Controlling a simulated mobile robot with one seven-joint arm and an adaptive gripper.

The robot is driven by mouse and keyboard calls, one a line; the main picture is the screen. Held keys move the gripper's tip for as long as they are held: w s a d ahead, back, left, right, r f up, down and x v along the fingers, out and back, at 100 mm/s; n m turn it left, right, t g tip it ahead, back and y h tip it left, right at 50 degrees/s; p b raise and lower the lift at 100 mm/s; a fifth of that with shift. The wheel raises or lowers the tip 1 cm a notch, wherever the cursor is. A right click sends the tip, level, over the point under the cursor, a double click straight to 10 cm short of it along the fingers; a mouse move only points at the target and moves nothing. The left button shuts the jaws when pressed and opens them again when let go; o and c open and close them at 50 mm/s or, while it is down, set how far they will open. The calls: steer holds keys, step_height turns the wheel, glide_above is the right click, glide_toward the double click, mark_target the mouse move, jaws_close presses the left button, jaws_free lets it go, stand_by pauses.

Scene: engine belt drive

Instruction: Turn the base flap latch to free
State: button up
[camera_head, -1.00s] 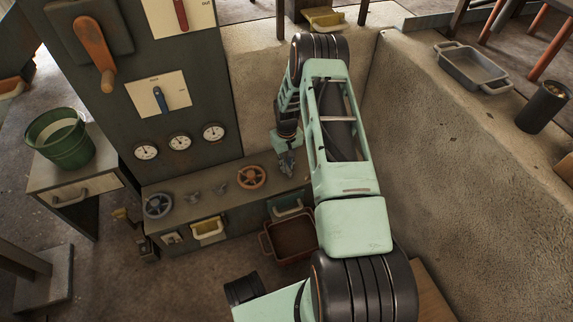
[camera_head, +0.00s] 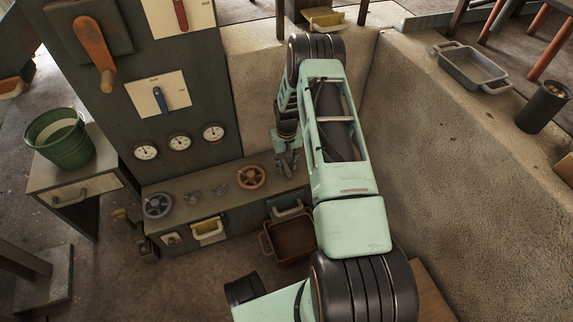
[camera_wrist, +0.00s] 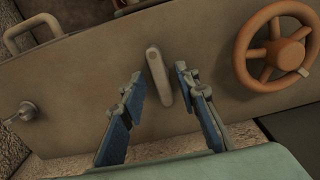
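The latch is a pale, narrow lever (camera_wrist: 155,64) on a flat brownish panel (camera_wrist: 75,90) in the wrist view. It stands nearly upright in the picture, tilted slightly, with a round pivot at its upper end. My gripper (camera_wrist: 159,79) is open, with one blue-grey finger on each side of the lever. Gaps show between the lever and both fingers. In the head view my gripper (camera_head: 287,162) is over the right part of the low console (camera_head: 215,188). I cannot make out the latch in that view.
An orange handwheel (camera_wrist: 272,48) is right of the latch and also shows in the head view (camera_head: 251,176). A small metal knob (camera_wrist: 27,110) and a pale handle (camera_wrist: 30,32) are to the left. A reddish-brown tray (camera_head: 290,238) is below the console; a concrete wall (camera_head: 450,150) rises at right.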

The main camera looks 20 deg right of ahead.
mark_target(287, 167)
step_height(287, 167, up, 12)
stand_by(0.7)
stand_by(0.4)
